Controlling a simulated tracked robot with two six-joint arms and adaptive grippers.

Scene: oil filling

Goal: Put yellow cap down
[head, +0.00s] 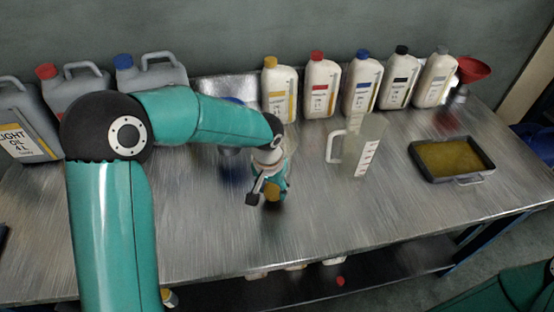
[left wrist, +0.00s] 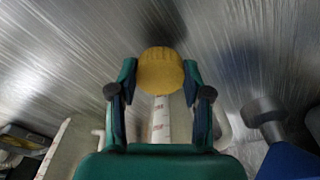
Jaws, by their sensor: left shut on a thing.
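My left gripper (head: 271,186) is shut on a yellow cap (head: 272,193) above the front middle of the metal table (head: 215,240). In the left wrist view the yellow cap (left wrist: 160,70) sits between the two fingertips (left wrist: 160,78), with metal surface beyond it. I cannot tell whether the cap touches the table. My right gripper is not in view; only a part of my right arm shows at the bottom right of the head view.
A clear measuring jug (head: 360,148) stands right of my left gripper. Several capped white bottles (head: 320,90) line the back, with grey canisters (head: 155,76) at left. A red funnel (head: 472,69) and a dark tray (head: 452,158) of yellowish liquid are at right. The front table is clear.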

